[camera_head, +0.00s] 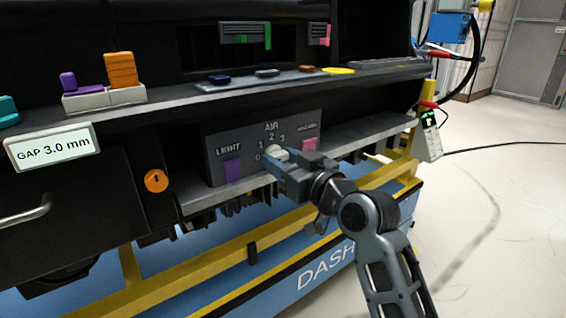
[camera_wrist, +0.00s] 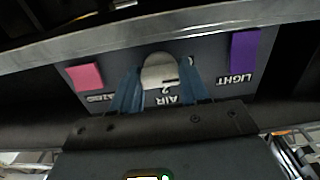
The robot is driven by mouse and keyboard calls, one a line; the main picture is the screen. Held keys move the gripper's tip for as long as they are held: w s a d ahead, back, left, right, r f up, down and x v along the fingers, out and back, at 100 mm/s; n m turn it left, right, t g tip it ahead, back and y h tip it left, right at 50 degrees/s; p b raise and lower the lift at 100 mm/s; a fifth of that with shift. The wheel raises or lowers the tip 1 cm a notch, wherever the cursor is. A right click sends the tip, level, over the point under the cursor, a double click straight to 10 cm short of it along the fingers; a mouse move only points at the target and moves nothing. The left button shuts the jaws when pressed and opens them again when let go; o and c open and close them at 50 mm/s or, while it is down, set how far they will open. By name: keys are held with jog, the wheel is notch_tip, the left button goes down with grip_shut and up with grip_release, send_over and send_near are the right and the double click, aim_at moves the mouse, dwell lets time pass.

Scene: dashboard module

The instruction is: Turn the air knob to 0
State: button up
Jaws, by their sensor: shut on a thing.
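The air knob (camera_head: 279,153) is a pale round knob on the dark control panel (camera_head: 217,146), under the word AIR and the numbers 1, 2 and 3. My gripper (camera_head: 284,164) reaches it from the front right and is shut on it. In the wrist view the picture is upside down. The knob (camera_wrist: 160,72) sits between the two blue fingers of my gripper (camera_wrist: 159,90). A dark pointer mark shows on its face near the number 2. My gripper hides part of the dial in the head view, so I cannot tell the exact setting.
A purple LIGHT switch (camera_head: 232,169) is left of the knob and a pink hazard switch (camera_head: 309,144) is right of it. A grey ledge (camera_head: 357,140) runs below the panel. An orange round knob (camera_head: 156,181) is further left.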

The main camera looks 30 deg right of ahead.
jog(key=shift+a+f, duration=0.15)
jog(key=shift+a, duration=0.05)
jog(key=o, duration=0.8)
jog(key=shift+w, duration=0.1)
jog(key=shift+d, duration=0.1)
jog(key=s, duration=0.8)
jog(key=shift+d+p, duration=0.3)
jog(key=shift+d, duration=0.1)
jog(key=shift+w, duration=0.1)
